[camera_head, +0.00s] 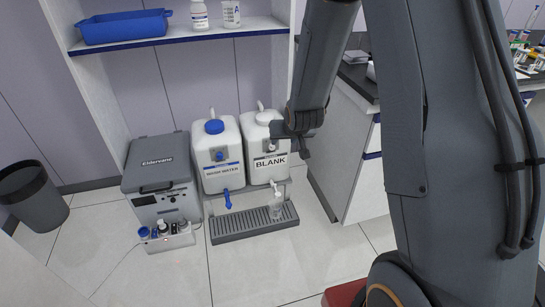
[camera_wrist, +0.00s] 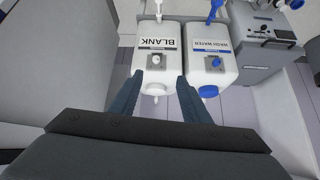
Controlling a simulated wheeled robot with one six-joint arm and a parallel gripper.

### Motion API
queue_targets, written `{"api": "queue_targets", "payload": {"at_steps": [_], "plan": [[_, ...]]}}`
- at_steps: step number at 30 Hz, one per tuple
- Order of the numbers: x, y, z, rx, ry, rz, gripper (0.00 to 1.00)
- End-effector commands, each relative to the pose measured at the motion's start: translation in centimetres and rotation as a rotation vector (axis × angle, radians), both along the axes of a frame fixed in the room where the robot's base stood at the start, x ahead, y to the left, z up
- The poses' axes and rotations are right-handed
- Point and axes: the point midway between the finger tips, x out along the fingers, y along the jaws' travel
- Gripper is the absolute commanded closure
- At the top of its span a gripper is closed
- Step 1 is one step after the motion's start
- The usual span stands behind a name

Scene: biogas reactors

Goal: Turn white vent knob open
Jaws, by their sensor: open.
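The white BLANK container (camera_head: 262,133) stands on the right of a pair, and it also shows upside down in the wrist view (camera_wrist: 160,34). A white vent knob (camera_wrist: 156,60) sits on a grey square plate on its front; it shows small in the head view (camera_head: 271,147), close to my gripper. My gripper (camera_head: 291,143) is in front of the container's upper right part. In the wrist view my gripper (camera_wrist: 155,82) is open and empty, its two dark fingers apart, with the knob beyond the tips and between them. Whether the knob is open or closed I cannot tell.
The WASH WATER container (camera_head: 221,174) with blue cap and knob stands close at the left. Below are a blue tap (camera_head: 228,199), a white tap (camera_head: 278,190) and a grey drip tray (camera_head: 238,225). A shelf (camera_head: 185,34) hangs above; a cabinet (camera_head: 350,170) stands right.

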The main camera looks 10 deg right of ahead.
Motion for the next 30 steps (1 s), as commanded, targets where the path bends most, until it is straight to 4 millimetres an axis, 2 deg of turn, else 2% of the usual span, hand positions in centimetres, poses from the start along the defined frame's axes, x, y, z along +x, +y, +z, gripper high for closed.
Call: {"api": "queue_targets", "payload": {"at_steps": [1,6,9,13,18,21,25,30], "plan": [[2.1,-0.2,-2.8,0.004,-0.048,-0.005,0.57],[8.2,-0.6,-8.0,0.022,-0.244,-0.019,0.57],[10.9,-0.8,-11.1,0.036,-0.359,-0.026,0.57],[13.5,-1.0,-15.1,0.055,-0.510,-0.032,0.57],[15.1,-1.3,-19.7,0.082,-0.692,-0.036,0.57],[15.1,-1.4,-21.5,0.095,-0.773,-0.038,0.57],[15.0,-1.5,-22.7,0.106,-0.840,-0.038,0.57],[15.5,-1.5,-22.8,0.110,-0.868,-0.037,0.57]]}}
